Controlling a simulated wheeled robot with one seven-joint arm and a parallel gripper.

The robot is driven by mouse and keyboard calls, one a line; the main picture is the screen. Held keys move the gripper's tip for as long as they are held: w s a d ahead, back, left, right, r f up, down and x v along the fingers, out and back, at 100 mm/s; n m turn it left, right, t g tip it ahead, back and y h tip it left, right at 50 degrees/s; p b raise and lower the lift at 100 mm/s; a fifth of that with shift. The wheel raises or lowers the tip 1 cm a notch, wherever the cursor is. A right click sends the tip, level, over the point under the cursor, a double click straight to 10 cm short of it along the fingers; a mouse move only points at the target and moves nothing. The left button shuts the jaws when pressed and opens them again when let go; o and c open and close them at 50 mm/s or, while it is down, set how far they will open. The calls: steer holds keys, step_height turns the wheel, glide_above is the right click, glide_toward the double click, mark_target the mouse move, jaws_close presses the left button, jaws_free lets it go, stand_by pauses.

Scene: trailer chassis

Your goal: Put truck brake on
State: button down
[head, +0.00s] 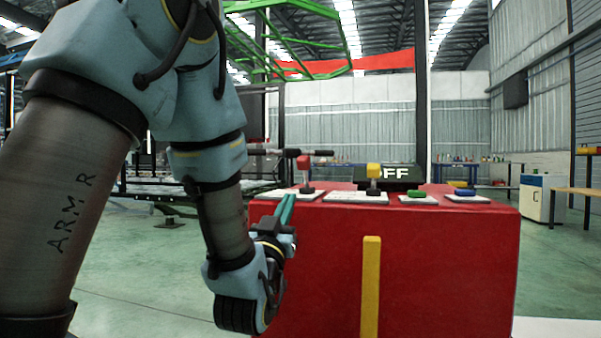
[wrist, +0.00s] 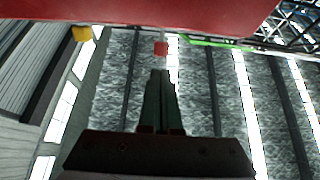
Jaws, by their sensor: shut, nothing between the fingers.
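A red control box (head: 440,260) stands in front of me. On its top are a red-knobbed lever (head: 304,163) at the left and a yellow-knobbed lever (head: 373,171) in the middle, each on a white plate. A dark sign (head: 392,177) behind them reads OFF. My gripper (head: 287,208) is shut and empty at the box's front left edge, fingers pointing up, below the red-knobbed lever. In the wrist view the red knob (wrist: 160,48) shows just beyond my fingertips (wrist: 160,75), and the yellow knob (wrist: 81,33) is at upper left. The plate labels are unreadable, so I cannot tell which control is the brake.
A green button (head: 417,194) and a blue button (head: 465,192) sit on the box top at the right. A yellow vertical bar (head: 371,285) is on the box's front. A green frame (head: 290,40) hangs behind.

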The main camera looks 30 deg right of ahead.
mark_target(304, 166)
steer(key=b+x, duration=0.1)
steer(key=x, duration=1)
steer(key=shift+w+d+r, duration=0.1)
steer(key=shift+w+d, duration=0.05)
